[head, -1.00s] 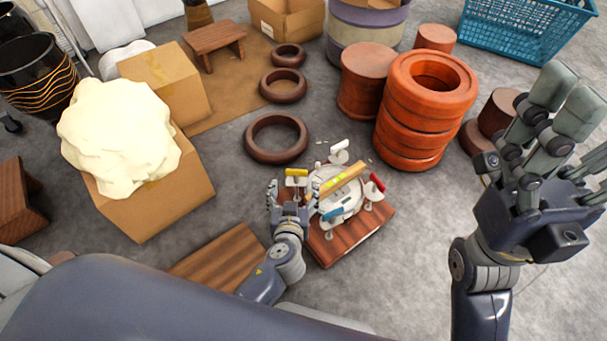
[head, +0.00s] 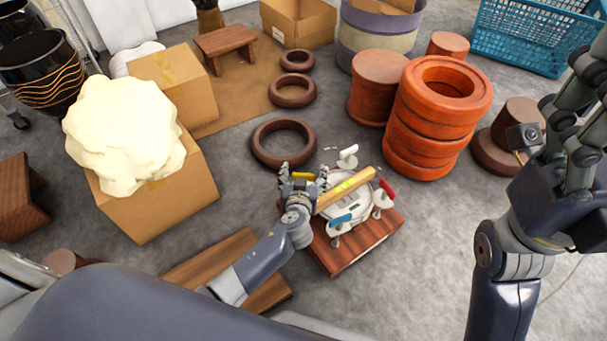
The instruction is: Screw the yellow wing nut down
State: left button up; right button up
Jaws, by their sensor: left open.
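The yellow wing nut (head: 304,176) shows in the head view at the left rim of a small white goblet drum head (head: 348,208). My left gripper (head: 299,174) is open, with its fingers around the yellow wing nut and partly hiding it. I cannot tell whether the fingers touch it. Red (head: 388,189), blue (head: 341,219) and white (head: 348,151) wing nuts stand around the same drum head. My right gripper (head: 578,110) is at the right edge, partly cut off, with its fingers spread and empty, far from the drum.
A tan bar with a yellow level vial (head: 347,187) lies across the drum head. The drum sits on a wooden board (head: 355,252). Brown rings (head: 283,160) lie beyond, orange rings (head: 432,158) are stacked right, and a box with a pale lump (head: 165,205) stands left.

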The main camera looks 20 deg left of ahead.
pick_arm(q)
jog(key=c, duration=1.1)
